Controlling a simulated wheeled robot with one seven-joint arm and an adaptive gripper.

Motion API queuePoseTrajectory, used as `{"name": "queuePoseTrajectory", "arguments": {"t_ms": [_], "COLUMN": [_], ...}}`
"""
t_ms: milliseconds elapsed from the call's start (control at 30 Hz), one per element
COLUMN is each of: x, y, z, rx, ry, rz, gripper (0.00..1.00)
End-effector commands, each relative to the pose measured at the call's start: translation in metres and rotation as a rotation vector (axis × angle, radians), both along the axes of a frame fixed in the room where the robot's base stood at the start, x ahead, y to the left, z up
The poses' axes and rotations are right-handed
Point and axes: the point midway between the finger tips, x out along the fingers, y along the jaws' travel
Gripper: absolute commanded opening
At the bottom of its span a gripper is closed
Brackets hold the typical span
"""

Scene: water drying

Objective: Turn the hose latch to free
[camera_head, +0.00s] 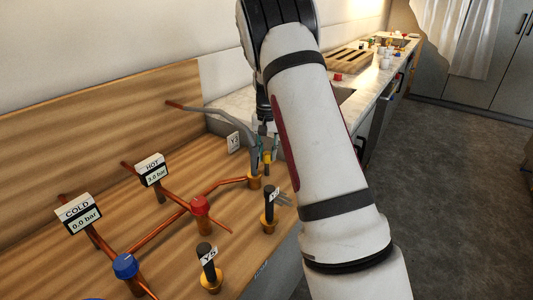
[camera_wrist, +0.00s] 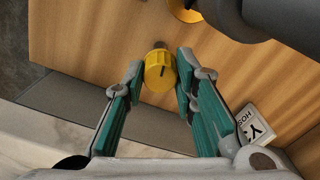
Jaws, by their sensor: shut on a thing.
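The hose latch appears to be the small yellow knob (camera_wrist: 160,72) with a dark line on its face; it also shows in the head view (camera_head: 267,157) beside the end of the grey hose (camera_head: 247,128). My gripper (camera_wrist: 158,72) is shut on this knob, with its green-padded fingertips on either side of it. In the head view my gripper (camera_head: 267,148) is partly hidden behind my arm. The hose runs down to a brass fitting (camera_head: 254,181) on the copper pipe, and its dark end shows large in the wrist view (camera_wrist: 275,18).
A wooden board carries a HOT gauge (camera_head: 152,169), a COLD gauge (camera_head: 79,213), a red valve (camera_head: 200,205) and a blue valve (camera_head: 125,266). Two capped brass stubs (camera_head: 269,210) (camera_head: 207,268) stand near its front edge. A counter (camera_head: 378,82) runs behind; the floor at right is clear.

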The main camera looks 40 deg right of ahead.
Motion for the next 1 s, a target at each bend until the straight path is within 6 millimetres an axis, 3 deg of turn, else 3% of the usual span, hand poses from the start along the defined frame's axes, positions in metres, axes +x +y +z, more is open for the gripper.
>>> {"name": "queuePoseTrajectory", "arguments": {"t_ms": [400,967,1000], "x": [0.0012,0.0013,0.0013], "y": [0.0005,0.0001,0.0001], "z": [0.0008,0.0011,0.0011], "rx": [0.000,0.000,0.000], "ry": [-0.003,-0.004,-0.004], "rz": [-0.189,-0.217,-0.217], "gripper": [0.00,0.00,0.32]}}
